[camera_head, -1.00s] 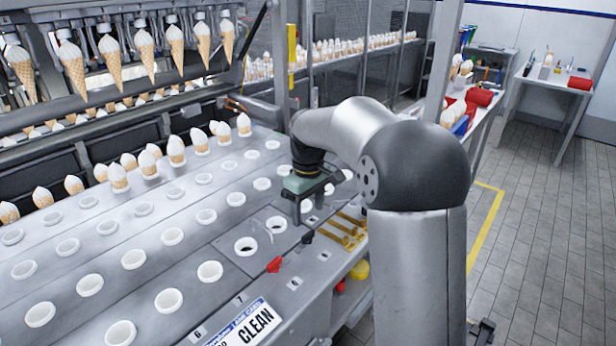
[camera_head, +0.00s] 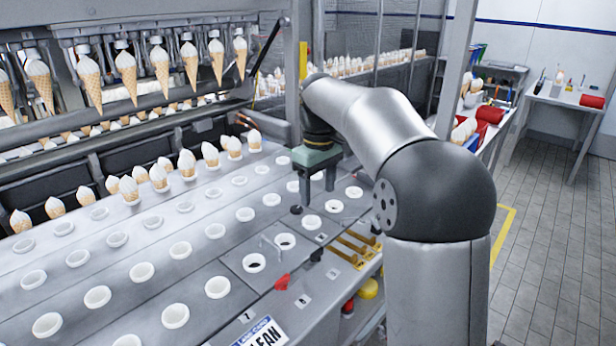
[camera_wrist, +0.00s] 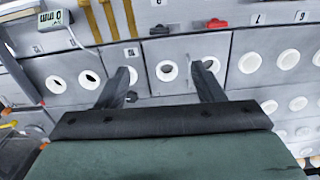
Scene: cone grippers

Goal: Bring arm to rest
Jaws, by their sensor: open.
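My gripper (camera_head: 318,187) hangs from my bent arm above the right part of the conveyor table (camera_head: 215,262). It points down, with its two dark fingers apart and nothing between them. In the wrist view the open fingers of my gripper (camera_wrist: 163,88) show over the grey panels with white ring holders. A white ring holder (camera_wrist: 167,70) shows between the fingers in that view, below them. The fingers look clear of the table, though the exact height is hard to tell.
Cones stand in a row of holders (camera_head: 187,165), and others hang from a rack (camera_head: 125,75) at the upper left. A side table (camera_head: 565,95) stands at the back right; the floor there is clear.

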